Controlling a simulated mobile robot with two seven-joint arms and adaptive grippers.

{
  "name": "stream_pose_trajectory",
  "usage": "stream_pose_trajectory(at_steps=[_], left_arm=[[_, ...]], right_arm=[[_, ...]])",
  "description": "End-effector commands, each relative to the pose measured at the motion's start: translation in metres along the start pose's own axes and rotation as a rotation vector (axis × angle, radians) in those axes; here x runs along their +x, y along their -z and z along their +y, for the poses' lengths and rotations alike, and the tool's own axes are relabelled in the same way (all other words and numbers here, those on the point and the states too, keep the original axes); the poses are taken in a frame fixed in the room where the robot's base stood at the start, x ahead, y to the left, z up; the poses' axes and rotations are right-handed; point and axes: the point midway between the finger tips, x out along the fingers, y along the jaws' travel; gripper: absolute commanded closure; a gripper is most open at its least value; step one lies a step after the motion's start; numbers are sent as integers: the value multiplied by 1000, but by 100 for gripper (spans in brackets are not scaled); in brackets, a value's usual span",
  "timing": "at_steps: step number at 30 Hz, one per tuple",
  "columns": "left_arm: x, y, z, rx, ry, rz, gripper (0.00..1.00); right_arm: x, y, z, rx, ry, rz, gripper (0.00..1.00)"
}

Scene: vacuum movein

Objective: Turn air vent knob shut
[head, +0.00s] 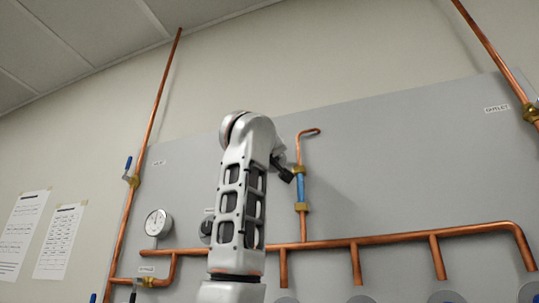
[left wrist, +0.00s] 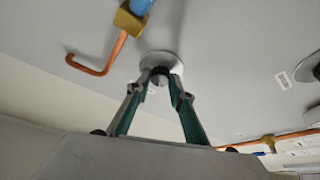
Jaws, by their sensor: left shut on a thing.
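In the left wrist view, a small black knob (left wrist: 160,75) stands out from a round pale disc (left wrist: 172,62) on the grey panel. My left gripper (left wrist: 159,82) has its two green-sided fingers closed in on this knob from both sides. In the head view my left arm rises through the middle, and its wrist bends toward the panel. The arm hides the gripped knob and most of the gripper there. My right gripper is in neither view.
A gauge (head: 158,222) and horizontal copper pipe (head: 385,240) cross the grey panel (head: 400,170). Another disc (left wrist: 308,68) lies right in the wrist view.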

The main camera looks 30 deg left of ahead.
Motion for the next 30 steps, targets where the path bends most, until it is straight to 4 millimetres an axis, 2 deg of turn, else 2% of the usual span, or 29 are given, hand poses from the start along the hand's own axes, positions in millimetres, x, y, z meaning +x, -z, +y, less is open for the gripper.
stream_pose_trajectory(at_steps=[10,26,27,29,30], left_arm=[[0,0,2,-129,53,-1,100],[0,0,1,-153,62,0,100],[0,0,1,-153,62,0,76],[0,0,1,-152,62,1,62],[0,0,1,-152,62,1,62]], right_arm=[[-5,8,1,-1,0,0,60],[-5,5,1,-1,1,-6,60],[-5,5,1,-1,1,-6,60],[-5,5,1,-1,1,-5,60],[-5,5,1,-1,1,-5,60]])
